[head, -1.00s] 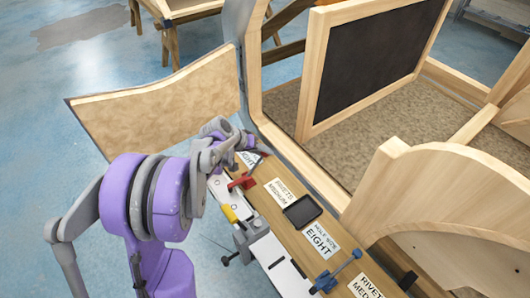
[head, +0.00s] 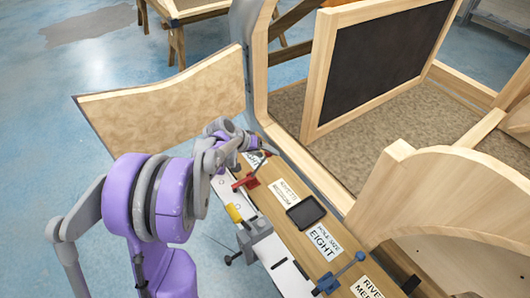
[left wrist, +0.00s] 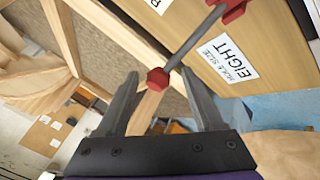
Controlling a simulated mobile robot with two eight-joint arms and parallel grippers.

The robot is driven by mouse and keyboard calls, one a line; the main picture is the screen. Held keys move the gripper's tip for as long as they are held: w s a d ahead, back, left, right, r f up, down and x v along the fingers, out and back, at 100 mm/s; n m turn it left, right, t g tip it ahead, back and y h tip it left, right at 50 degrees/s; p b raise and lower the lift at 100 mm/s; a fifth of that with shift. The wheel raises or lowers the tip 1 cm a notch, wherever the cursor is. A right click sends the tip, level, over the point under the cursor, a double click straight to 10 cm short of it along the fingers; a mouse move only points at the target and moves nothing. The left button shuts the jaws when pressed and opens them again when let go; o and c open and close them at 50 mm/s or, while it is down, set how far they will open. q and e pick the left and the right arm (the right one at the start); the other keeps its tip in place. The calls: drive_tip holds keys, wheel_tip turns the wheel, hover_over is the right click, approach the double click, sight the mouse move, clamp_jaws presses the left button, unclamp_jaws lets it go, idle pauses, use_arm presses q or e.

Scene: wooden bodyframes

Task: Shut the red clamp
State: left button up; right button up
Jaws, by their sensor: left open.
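The red clamp (head: 247,183) is mounted on the narrow wooden ledge beside the labels. Its arm rises from the red base toward my left gripper (head: 268,150). In the left wrist view the clamp shows as a grey rod (left wrist: 193,42) with a red knob (left wrist: 157,79) at its end and a red part at the top edge. My left gripper (left wrist: 158,85) is open, and the knob appears between its two fingers. I cannot tell whether either finger touches it. My right gripper is not in view.
A yellow-handled tool (head: 234,213), a black rectangular pad (head: 305,212) and a blue clamp (head: 340,273) are along the ledge. The wooden frame with a dark panel (head: 380,65) stands behind. A tan panel (head: 165,100) juts out to the left. Blue floor (head: 50,130) is open at left.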

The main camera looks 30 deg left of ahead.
use_arm(q)
drive_tip(key=v, duration=1)
drive_tip(key=shift+s+r+p, duration=0.2)
drive_tip(key=shift+r+p, duration=0.1)
drive_tip(key=shift+r, duration=0.05)
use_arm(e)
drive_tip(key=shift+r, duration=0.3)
use_arm(q)
drive_tip(key=shift+a, duration=0.15)
